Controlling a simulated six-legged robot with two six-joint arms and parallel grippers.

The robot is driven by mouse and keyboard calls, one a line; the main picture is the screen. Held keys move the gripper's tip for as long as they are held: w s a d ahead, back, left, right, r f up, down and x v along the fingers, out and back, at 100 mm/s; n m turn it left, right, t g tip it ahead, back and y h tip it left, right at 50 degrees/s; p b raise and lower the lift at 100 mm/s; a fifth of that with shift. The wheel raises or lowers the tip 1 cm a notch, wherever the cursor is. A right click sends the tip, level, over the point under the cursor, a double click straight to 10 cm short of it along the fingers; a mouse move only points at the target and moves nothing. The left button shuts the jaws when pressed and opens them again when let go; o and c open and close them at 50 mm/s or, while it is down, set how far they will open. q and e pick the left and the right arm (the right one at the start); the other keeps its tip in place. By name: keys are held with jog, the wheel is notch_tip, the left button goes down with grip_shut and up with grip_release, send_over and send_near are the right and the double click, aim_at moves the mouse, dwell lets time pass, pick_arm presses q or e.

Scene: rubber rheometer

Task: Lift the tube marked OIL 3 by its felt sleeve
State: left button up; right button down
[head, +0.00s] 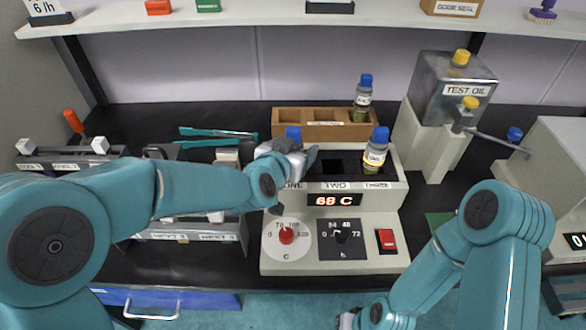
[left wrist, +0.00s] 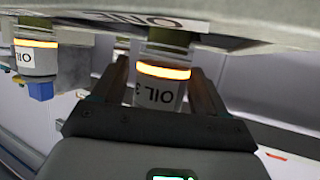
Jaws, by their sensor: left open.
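The tube marked OIL 3 (left wrist: 160,92) shows upside down in the left wrist view, with a pale lettered sleeve, a bright orange band and an olive lower part. In the head view only its blue cap (head: 293,132) shows clearly, at the slot marked ONE of the heating block (head: 390,204). My left gripper (head: 296,160) is at this tube. Its open fingers (left wrist: 163,80) stand on either side of the sleeve, and I cannot tell whether they touch it. My right gripper (head: 346,320) is mostly cut off at the bottom edge.
A similar blue-capped tube (head: 375,152) stands in slot THREE, right of the empty middle slot. Another stands in the wooden rack (head: 290,131) behind. A TEST OIL can (head: 455,85) is on the right. A shelf (head: 240,20) crosses above. Blue-green tongs (head: 215,143) lie left of the block.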

pick_arm(q)
grip_shut()
notch_tip(320, 180, up, 7)
jog(key=shift+f+p, duration=0.2)
jog(key=shift+p, duration=1.05)
notch_tip(320, 180, up, 14)
jog(key=p, duration=0.9)
jog(key=shift+f, duration=0.25)
